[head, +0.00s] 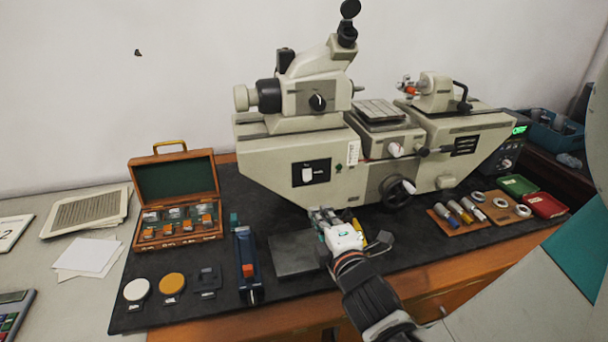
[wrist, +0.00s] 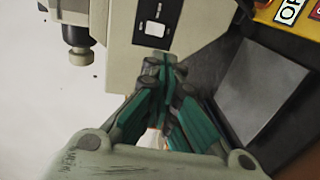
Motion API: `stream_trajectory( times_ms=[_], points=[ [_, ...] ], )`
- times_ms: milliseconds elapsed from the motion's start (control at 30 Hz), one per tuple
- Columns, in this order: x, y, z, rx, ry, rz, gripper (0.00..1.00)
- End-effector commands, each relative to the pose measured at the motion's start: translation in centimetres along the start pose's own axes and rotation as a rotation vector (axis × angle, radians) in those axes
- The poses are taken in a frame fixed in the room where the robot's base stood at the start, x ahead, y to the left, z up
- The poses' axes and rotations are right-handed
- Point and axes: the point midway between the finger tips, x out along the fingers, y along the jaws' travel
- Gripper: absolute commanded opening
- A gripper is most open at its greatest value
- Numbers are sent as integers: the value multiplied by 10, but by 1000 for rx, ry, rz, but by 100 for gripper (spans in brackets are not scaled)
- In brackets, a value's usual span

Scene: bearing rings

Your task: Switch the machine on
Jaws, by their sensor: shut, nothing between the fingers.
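The machine (head: 290,160) is a large beige measuring instrument at the back of the bench. On its front is a black plate with a white rocker switch (head: 307,174), at the left of the body. The switch also shows at the top of the wrist view (wrist: 155,29), just beyond my fingertips. My gripper (head: 322,214) is shut and empty, in front of the machine and below the switch. In the wrist view its green-padded fingers (wrist: 160,66) meet close to the switch plate; I cannot tell whether they touch it.
A grey plate (head: 291,257) lies on the black mat below my gripper. A yellow labelled block (wrist: 290,14) is partly visible at the wrist view's top right. An open wooden case (head: 176,240) stands left. Rings and small trays lie right. A green display (head: 519,129) glows at far right.

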Motion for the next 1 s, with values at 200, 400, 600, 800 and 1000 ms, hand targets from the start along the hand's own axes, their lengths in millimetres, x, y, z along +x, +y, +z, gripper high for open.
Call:
stream_trajectory(
  times_ms=[200, 400, 600, 800, 1000],
  points=[
    [1, 1, 1, 3, -1, -1, 0],
    [15, 1, 1, 4, -2, -1, 0],
    [45, 2, 1, 5, -3, -1, 0],
    [76, 2, 1, 4, -2, -1, 0],
    [108, 1, 1, 4, -2, -1, 0]
  ],
)
